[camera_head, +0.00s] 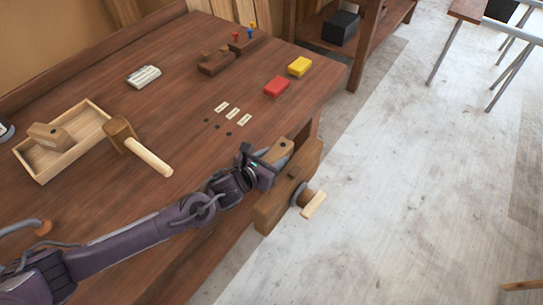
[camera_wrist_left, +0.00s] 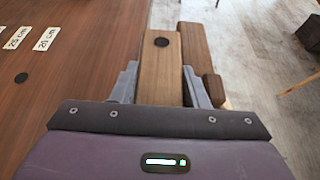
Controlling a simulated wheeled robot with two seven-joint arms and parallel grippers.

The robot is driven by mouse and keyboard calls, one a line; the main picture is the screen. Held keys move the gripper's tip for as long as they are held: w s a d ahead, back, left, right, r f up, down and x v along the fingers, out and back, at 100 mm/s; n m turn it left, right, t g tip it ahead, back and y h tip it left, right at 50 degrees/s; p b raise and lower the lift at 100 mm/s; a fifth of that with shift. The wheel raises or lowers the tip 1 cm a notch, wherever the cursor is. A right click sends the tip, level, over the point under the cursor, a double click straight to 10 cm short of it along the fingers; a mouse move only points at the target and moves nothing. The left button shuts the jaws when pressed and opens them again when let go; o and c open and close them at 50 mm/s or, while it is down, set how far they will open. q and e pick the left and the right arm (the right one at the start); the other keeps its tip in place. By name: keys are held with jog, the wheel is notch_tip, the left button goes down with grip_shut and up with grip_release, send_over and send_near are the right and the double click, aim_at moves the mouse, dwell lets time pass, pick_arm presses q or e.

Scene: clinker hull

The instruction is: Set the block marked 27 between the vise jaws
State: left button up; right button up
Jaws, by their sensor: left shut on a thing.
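My left gripper (camera_head: 264,163) is at the bench's front edge, shut on a light wooden block (camera_head: 278,150) with a dark round hole in its top. In the left wrist view the block (camera_wrist_left: 161,72) lies between both fingers. The outer wooden vise jaw (camera_head: 268,212) runs along the bench front; in the wrist view the jaw (camera_wrist_left: 196,48) is just right of the block. The block appears to be between the bench edge and this jaw; its seating depth is hidden. I cannot read a number on it. My right gripper is out of view.
A wooden tray (camera_head: 87,148) holds another block (camera_head: 48,136). A mallet (camera_head: 144,152) lies beside it. The vise handle (camera_head: 314,204) sticks out over the floor.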

pick_arm(q)
jog(key=shift+f, duration=0.15)
jog(key=o, duration=1.3)
jog(key=shift+r, duration=0.2)
jog(key=b+v, duration=0.2)
jog(key=v, duration=1)
jog(key=shift+s+f, duration=0.15)
